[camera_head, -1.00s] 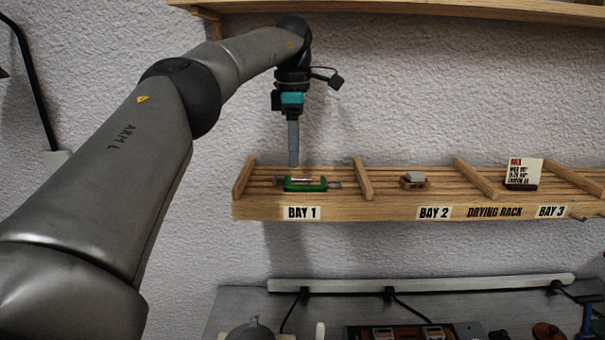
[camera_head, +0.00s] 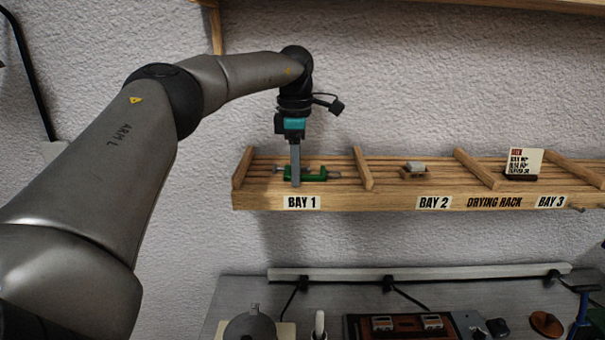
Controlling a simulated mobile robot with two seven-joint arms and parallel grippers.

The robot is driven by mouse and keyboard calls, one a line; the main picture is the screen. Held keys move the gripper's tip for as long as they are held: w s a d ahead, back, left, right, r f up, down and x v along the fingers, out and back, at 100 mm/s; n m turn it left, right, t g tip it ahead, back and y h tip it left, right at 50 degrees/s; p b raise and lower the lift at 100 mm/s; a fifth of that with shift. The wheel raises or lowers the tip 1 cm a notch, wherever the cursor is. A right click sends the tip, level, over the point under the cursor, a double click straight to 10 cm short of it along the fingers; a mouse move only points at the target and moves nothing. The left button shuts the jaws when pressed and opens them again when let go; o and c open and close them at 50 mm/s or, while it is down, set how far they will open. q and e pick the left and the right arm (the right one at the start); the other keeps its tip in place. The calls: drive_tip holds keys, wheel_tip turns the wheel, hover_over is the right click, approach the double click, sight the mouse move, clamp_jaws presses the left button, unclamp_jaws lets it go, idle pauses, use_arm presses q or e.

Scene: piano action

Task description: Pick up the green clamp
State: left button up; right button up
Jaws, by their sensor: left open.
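The green clamp (camera_head: 315,174) lies in Bay 1 of the wooden drying rack (camera_head: 375,203), with a metal bar showing at its ends. My left gripper (camera_head: 295,183) points straight down over the clamp, its fingers in front of the clamp's left-middle part and hiding some of it. The fingers are at the clamp's height; whether they touch it cannot be told. The jaws are open, though from this side they overlap into one strip. My right gripper is not in view.
Wooden dividers (camera_head: 363,169) bound Bay 1. A small grey-topped block (camera_head: 415,168) sits in Bay 2, and a card (camera_head: 523,162) stands near Bay 3. Below is a grey bench (camera_head: 240,290) with several items. A shelf is overhead.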

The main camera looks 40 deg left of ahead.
use_arm(q)
clamp_jaws()
idle(0.6)
